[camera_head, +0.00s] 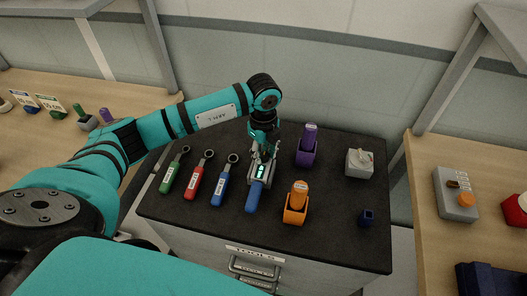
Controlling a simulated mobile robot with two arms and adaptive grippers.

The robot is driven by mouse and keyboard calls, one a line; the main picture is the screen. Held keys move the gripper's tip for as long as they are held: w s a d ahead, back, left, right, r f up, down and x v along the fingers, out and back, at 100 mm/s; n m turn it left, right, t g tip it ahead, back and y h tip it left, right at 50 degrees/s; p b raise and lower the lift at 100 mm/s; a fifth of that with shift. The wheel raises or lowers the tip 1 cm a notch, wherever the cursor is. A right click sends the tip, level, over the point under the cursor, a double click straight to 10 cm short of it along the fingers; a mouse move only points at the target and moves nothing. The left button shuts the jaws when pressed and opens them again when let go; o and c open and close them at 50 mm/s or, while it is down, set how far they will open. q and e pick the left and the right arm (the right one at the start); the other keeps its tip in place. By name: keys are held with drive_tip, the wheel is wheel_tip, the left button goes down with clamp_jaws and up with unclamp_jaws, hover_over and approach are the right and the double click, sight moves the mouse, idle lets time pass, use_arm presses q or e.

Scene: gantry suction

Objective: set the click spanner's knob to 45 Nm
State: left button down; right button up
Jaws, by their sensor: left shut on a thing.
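The click spanner appears to be the tool with a blue handle (254,197) and a grey body with a lit green display (260,171), lying in the middle of the dark tabletop. The number on the display is too small to read. My left gripper (262,154) points down at the far end of this grey body and is shut on part of it. The fingers hide what they grip, so I cannot make out the knob itself. My right gripper is not in view.
Green (174,171), red (198,177) and blue (224,182) ring spanners lie to the left. A purple holder (305,153), an orange holder (294,213), a grey box (360,163) and a small navy cup (367,218) stand to the right. The dark tabletop (335,235) is clear at front right.

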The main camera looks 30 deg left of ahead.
sight(263, 155)
use_arm(q)
drive_tip(key=c, duration=1)
unclamp_jaws()
wheel_tip(263, 155, up, 12)
drive_tip(key=shift+r, duration=0.1)
